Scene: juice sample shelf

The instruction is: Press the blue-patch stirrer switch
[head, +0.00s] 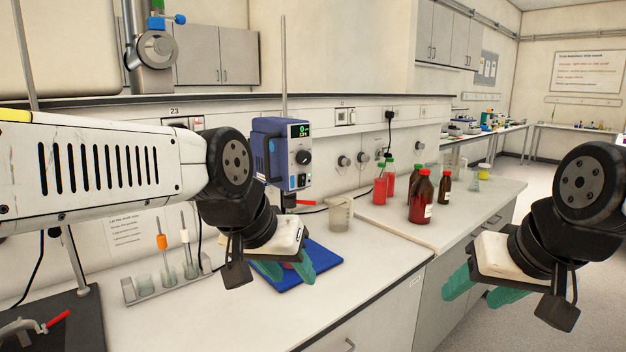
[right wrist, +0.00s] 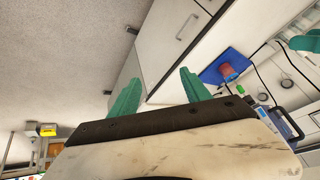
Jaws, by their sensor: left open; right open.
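The stirrer (head: 280,150) is a blue box on an upright rod at the back of the bench, with a lit display and a dark knob (head: 303,157) on its front panel. The stirrer also shows at the lower right of the right wrist view (right wrist: 289,125). My left gripper (head: 287,272) is open in front of and below the stirrer, over a blue mat (head: 325,257). My right gripper (head: 478,291) is open and empty beyond the bench front, at right.
A beaker (head: 340,213) stands right of the mat. Red bottles (head: 420,198) with several others stand farther right. A rack with tubes (head: 165,284) is at left. A red part (right wrist: 228,70) sits on the mat, mostly hidden in the head view. The bench front is clear.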

